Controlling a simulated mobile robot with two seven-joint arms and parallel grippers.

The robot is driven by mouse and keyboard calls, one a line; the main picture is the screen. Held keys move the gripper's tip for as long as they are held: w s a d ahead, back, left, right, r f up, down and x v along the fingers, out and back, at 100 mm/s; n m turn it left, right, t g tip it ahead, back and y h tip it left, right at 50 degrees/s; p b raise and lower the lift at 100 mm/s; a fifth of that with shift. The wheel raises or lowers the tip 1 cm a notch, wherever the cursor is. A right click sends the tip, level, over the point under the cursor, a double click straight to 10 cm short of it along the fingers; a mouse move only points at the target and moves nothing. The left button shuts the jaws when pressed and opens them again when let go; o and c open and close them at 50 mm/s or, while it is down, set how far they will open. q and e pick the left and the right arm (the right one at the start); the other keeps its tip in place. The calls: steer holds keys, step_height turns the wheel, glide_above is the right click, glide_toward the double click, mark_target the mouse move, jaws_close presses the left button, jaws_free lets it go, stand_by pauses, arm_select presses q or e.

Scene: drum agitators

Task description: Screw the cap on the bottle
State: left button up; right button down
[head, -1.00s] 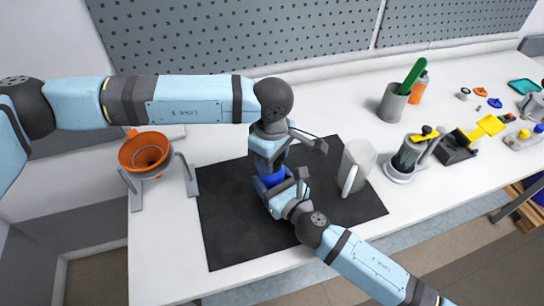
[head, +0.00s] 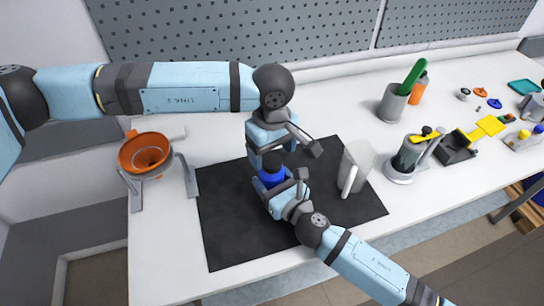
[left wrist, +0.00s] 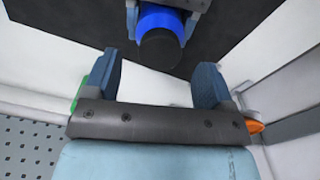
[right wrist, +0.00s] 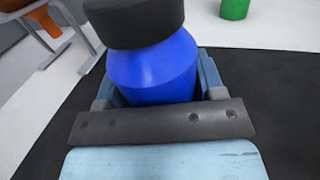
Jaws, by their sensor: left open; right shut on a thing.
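The blue bottle (head: 271,178) stands upright over the black mat, with the black cap (head: 272,160) on its top. The right wrist view shows the bottle's blue shoulder (right wrist: 152,68) and the cap (right wrist: 133,20) sitting over its neck. I cannot tell how tightly the cap sits. My right gripper (head: 280,189) is shut on the bottle's body from the front right. My left gripper (head: 272,151) is above the cap, pointing down. In the left wrist view its fingers (left wrist: 156,66) are open and empty, with the cap (left wrist: 160,50) beyond them.
The black mat (head: 235,225) has bare room at its front left. A clear jug (head: 356,167) stands at its right side. An orange funnel (head: 146,152) on a grey stand is to the left. A grey cup (head: 391,103) and several tools stand to the right.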

arm_select(q)
step_height(320, 180, up, 9)
steer(key=shift+r, duration=0.15)
arm_select(e)
steer(key=shift+c, duration=0.8)
jaws_free()
steer(key=b+v, duration=0.1)
steer(key=v, duration=1.1)
steer(key=shift+s+d+f+b, duration=0.1)
steer(key=shift+s+d+b, duration=0.2)
steer(key=shift+b, duration=0.1)
arm_select(q)
steer(key=shift+f, duration=0.95)
arm_select(e)
steer(key=shift+s+d, duration=0.25)
steer(key=shift+s, duration=0.15)
